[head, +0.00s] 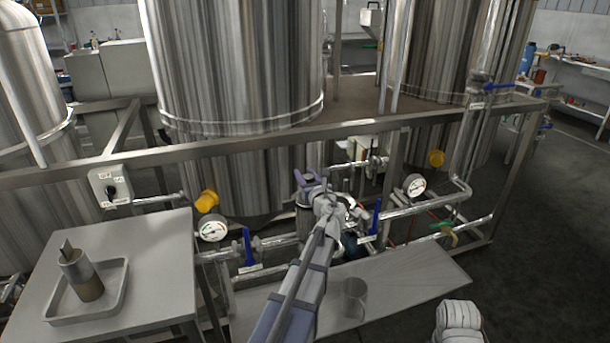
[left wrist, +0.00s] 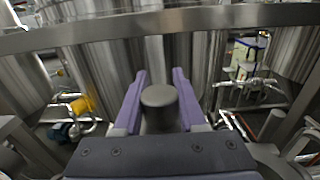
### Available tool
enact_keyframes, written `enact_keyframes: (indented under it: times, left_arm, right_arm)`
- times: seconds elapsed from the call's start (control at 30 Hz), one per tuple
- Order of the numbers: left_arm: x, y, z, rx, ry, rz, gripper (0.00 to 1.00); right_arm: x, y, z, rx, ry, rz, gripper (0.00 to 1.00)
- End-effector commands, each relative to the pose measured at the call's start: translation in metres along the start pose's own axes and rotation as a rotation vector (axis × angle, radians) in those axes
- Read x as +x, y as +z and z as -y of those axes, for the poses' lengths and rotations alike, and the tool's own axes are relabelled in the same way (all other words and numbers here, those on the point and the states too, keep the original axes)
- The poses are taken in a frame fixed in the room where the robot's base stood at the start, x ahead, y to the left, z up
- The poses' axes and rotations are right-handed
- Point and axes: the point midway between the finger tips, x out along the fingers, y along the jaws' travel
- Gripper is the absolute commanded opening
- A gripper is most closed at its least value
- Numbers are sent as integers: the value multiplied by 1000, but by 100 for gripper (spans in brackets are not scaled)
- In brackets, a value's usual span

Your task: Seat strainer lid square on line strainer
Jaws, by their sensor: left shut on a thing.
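My left gripper (head: 311,182) is over the pipework in front of the large middle tank. In the left wrist view its two purple fingers (left wrist: 160,100) are on either side of a dark, round-topped piece, which I take to be the strainer lid (left wrist: 159,96). The gripper is shut on it. A dark upright body, probably the line strainer (head: 303,222), shows just below the gripper in the head view, partly hidden by my arm. I cannot tell whether the lid touches it or sits square.
A side table (head: 165,262) at left holds a tray (head: 118,300) with a metal cylinder (head: 80,275). A clear cup (head: 353,298) stands on the low shelf (head: 415,283). Blue-handled valves (head: 248,246), gauges (head: 213,229) and a frame rail (head: 235,142) crowd the gripper.

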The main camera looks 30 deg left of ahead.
Motion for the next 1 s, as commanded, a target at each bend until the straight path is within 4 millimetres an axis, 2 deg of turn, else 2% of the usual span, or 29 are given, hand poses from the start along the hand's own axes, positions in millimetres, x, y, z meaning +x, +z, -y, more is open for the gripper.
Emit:
enact_keyframes:
  times: [0.33,0.37,0.63,1.0]
  left_arm:
    - [0,-9,0,1,0,1,0]
    - [0,-8,0,1,0,0,43]
    - [0,-8,0,0,0,0,74]
    - [-4,-8,0,0,0,0,75]
  right_arm:
    - [9,0,1,0,0,0,100]
    - [8,0,1,0,0,0,100]
    - [8,0,1,0,0,0,100]
    - [8,0,1,0,0,0,100]
